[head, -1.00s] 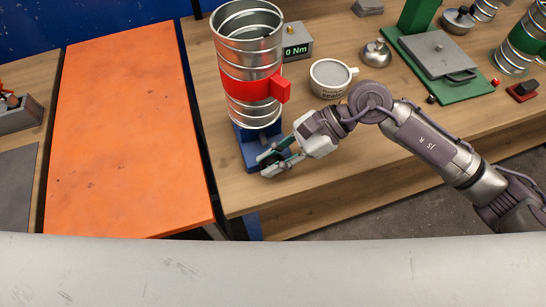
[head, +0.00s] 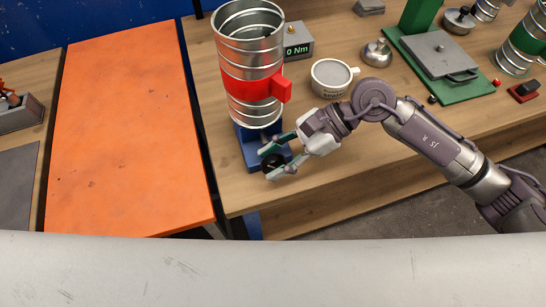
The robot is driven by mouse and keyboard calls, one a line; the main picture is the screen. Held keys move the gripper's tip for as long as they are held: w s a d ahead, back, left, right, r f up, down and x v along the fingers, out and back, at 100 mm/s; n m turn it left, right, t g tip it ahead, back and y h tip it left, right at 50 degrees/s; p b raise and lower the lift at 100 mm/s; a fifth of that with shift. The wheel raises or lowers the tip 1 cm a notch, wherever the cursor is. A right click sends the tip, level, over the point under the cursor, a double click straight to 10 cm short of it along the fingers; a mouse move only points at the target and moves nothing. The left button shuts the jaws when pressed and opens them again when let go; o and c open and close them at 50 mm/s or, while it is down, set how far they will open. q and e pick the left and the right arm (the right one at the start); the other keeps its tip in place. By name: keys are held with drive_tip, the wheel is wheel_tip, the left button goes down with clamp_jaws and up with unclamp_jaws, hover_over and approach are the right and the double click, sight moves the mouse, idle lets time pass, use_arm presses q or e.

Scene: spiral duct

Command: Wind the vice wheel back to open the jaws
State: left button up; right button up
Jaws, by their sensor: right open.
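The blue vice (head: 247,146) stands at the front left of the wooden bench. A spiral metal duct (head: 249,50) with a red band (head: 246,88) stands upright above it and hides most of the vice and its jaws. The dark round vice wheel (head: 272,162) shows at the vice's front. My right gripper (head: 275,158) is open, with its fingers apart on either side of the wheel. I cannot tell whether they touch it. My left gripper is not in view.
A grey box reading 0 Nm (head: 298,44) and a white cup (head: 330,78) stand behind my right arm. A green press (head: 440,60) is at the back right. An orange table top (head: 125,130) lies to the left. A pale surface (head: 270,270) crosses the foreground.

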drive_tip(key=v, duration=1.1)
drive_tip(key=shift+d+r, duration=0.15)
drive_tip(key=shift+d, duration=0.05)
drive_tip(key=shift+w, duration=0.1)
